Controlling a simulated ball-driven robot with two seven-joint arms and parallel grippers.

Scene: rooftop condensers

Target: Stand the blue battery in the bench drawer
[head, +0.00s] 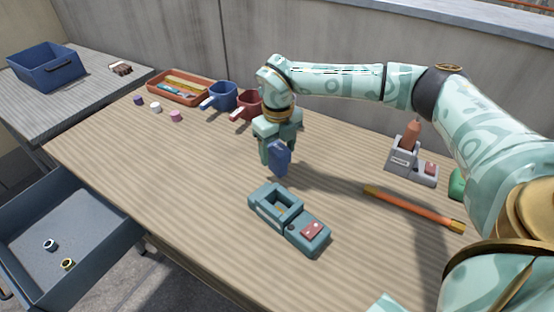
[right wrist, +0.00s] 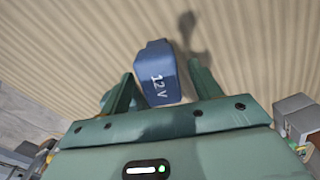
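The blue battery (head: 280,160) hangs below my right gripper (head: 278,145), over the middle of the bench. In the right wrist view the battery (right wrist: 157,75) shows a "12V" label and lies between the two fingers of the right gripper (right wrist: 160,85). The gripper appears shut on it, though a narrow gap shows beside the right finger. The bench drawer (head: 95,215) is pulled open at the lower left, well away from the gripper. Two small ring-like pieces lie in it. My left gripper is not in view.
A teal device (head: 309,233) with an open well stands just in front of the battery. An orange rod (head: 410,207) and a grey holder (head: 402,160) are to the right. A blue bin (head: 45,66) stands on the side table.

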